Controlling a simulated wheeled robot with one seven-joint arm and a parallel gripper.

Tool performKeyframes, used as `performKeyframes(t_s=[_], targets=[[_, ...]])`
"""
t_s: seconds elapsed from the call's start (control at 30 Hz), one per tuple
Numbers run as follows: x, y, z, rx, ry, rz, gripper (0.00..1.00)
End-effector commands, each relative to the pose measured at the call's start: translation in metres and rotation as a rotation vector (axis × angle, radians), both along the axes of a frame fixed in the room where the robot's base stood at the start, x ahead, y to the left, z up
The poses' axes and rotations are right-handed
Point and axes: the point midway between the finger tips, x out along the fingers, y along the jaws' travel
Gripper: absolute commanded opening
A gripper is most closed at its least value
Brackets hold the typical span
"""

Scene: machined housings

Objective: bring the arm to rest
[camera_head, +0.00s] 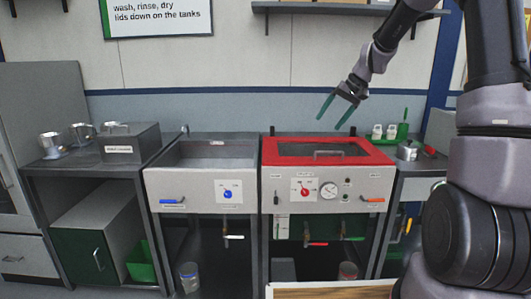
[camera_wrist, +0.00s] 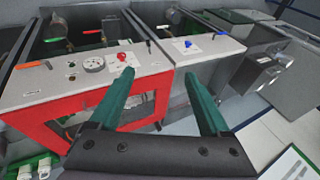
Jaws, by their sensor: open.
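My gripper (camera_head: 336,110) is in the air above the red-lidded tank, with its two green fingers apart and nothing between them. In the wrist view, my gripper (camera_wrist: 156,95) shows its fingers spread over the tank fronts, also empty. My dark arm comes in from the upper right of the head view. The red-framed tank (camera_head: 384,154) has its lid down, and it also shows in the wrist view (camera_wrist: 40,128). Its grey panel carries a red knob (camera_head: 304,191) and a dial (camera_head: 328,191).
An open tank (camera_head: 180,184) with a blue knob (camera_head: 227,194) stands left of the red one. A left bench holds a grey box (camera_head: 129,142) and metal cups (camera_head: 50,143). Small white-topped bottles (camera_head: 377,131) and a metal pot (camera_head: 407,152) stand right. A shelf (camera_head: 330,9) hangs above.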

Motion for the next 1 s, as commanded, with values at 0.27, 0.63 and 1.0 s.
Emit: performKeyframes(t_s=[0.27,0.63,1.0], targets=[[-0.104,0.001,0.077,-0.122,-0.064,-0.098,0.81],[-0.249,-0.013,0.120,-0.169,-0.176,-0.269,0.81],[-0.321,-0.025,0.113,-0.140,-0.237,-0.365,0.81]])
